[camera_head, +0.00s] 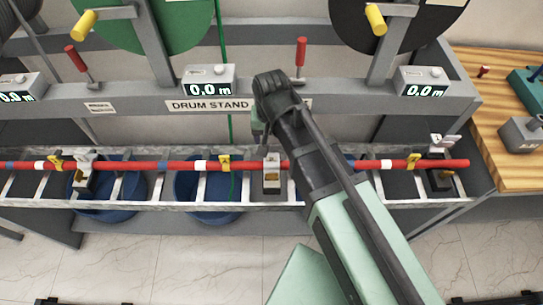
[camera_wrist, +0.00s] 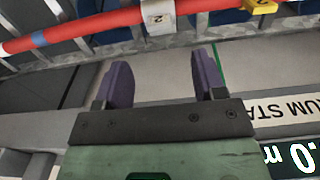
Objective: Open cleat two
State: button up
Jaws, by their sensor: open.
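Cleat two (camera_head: 272,181) is the light grey clamp at the middle of the ladder-like tray, on the long red bar (camera_head: 322,165). Its top appears closed over the bar. In the wrist view, cleat two (camera_wrist: 158,16) is at the top edge with a "2" on it, only partly in frame. My gripper (camera_wrist: 163,75) is open and empty, its two purple fingers apart and pointing towards the cleat with a gap between. In the head view my arm hides most of the gripper, above the bar and behind the cleat.
Another cleat (camera_head: 84,172) sits at the left, and one (camera_head: 440,152) with a raised pale part at the right. Yellow tags (camera_head: 224,163) hang along the bar. The drum stand beam (camera_head: 150,104) with meters (camera_head: 209,82) and red levers (camera_head: 301,55) stands behind. A wooden bench (camera_head: 490,120) is at the right.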

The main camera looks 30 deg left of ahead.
aim_at(272, 155)
notch_tip(272, 155, down, 10)
jog(key=b, duration=0.9)
jog(key=shift+f+b, duration=0.25)
jog(key=shift+b, duration=0.1)
jog(key=shift+r, duration=0.1)
